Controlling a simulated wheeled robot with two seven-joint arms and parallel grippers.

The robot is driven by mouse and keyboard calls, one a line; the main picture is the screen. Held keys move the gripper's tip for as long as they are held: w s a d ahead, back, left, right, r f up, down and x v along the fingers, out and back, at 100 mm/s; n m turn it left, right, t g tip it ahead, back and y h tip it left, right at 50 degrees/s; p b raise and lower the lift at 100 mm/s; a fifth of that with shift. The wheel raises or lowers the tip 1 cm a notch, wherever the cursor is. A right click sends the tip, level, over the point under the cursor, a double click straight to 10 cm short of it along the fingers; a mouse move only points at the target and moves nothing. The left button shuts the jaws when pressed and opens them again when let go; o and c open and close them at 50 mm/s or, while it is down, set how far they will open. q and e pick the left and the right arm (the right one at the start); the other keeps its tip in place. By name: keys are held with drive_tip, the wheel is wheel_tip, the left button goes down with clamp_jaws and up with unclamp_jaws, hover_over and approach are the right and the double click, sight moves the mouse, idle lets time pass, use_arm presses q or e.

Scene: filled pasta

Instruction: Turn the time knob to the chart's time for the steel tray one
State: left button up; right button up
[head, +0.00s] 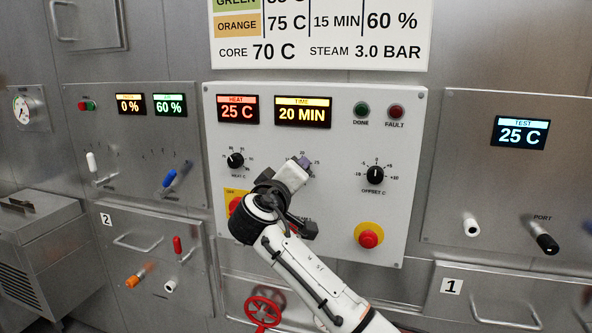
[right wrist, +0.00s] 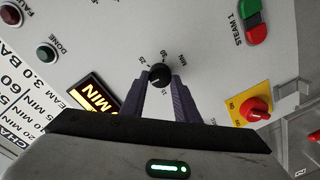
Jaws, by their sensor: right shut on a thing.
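My right gripper (head: 301,163) reaches up to the white control panel from the lower right and covers the time knob in the head view. In the right wrist view, the fingers of my right gripper (right wrist: 159,85) are shut on the black time knob (right wrist: 159,73), which has minute marks around it. Its pointer is too small to read. The time display (head: 303,112) reads 20 MIN. The chart (head: 320,35) above shows an orange row with 75 C, 15 MIN and 60 %; the green row is cut off. No steel tray is identifiable. My left gripper is out of view.
The heat knob (head: 236,160) sits left of my gripper and the offset knob (head: 375,175) to its right. A red button (head: 368,239) on yellow is at lower right. The heat display (head: 238,109) reads 25 C. A red valve wheel (head: 264,306) is below.

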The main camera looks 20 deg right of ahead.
drive_tip(key=shift+f+n, duration=0.1)
drive_tip(key=shift+n, duration=0.4)
drive_tip(key=o, duration=1)
drive_tip(key=shift+o, duration=0.2)
drive_tip(key=b+v, duration=0.2)
drive_tip(key=v, duration=0.8)
drive_tip(key=shift+s, duration=0.15)
drive_tip(key=shift+a, duration=0.1)
